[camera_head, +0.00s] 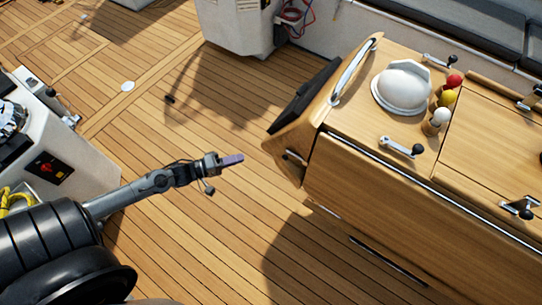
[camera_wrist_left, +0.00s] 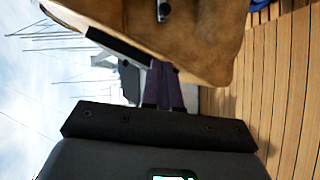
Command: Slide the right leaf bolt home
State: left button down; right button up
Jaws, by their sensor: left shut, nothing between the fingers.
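The wooden cockpit table (camera_head: 350,185) stands at right in the head view. A small metal fitting (camera_head: 295,158) sits low on its near end; a metal fitting (camera_wrist_left: 162,11) also shows on wood at the top of the left wrist view. I cannot tell whether either is the right leaf bolt. Chrome fittings with dark knobs lie on the table top, one near the front edge (camera_head: 401,147) and another further back (camera_head: 440,61). My left gripper (camera_head: 232,160) is shut and empty, left of the table end, apart from it. My right gripper is out of view.
A white dome-shaped object (camera_head: 402,87) and red, yellow and white round-topped pieces (camera_head: 447,98) stand on the table. A chrome rail (camera_head: 356,68) curves over its end. Open teak deck (camera_head: 190,120) lies left of the table. A white console (camera_head: 40,140) stands at far left.

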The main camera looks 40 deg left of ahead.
pick_arm(q)
jog(key=shift+w, duration=0.1)
jog(key=b, duration=0.4)
send_near(287, 152)
jog(key=w+a, duration=0.2)
jog(key=w, duration=0.1)
jog(key=d, duration=0.3)
jog(key=shift+w+d+f+b, duration=0.2)
jog(key=shift+w+f+b, duration=0.2)
jog(key=shift+w+d, duration=0.15)
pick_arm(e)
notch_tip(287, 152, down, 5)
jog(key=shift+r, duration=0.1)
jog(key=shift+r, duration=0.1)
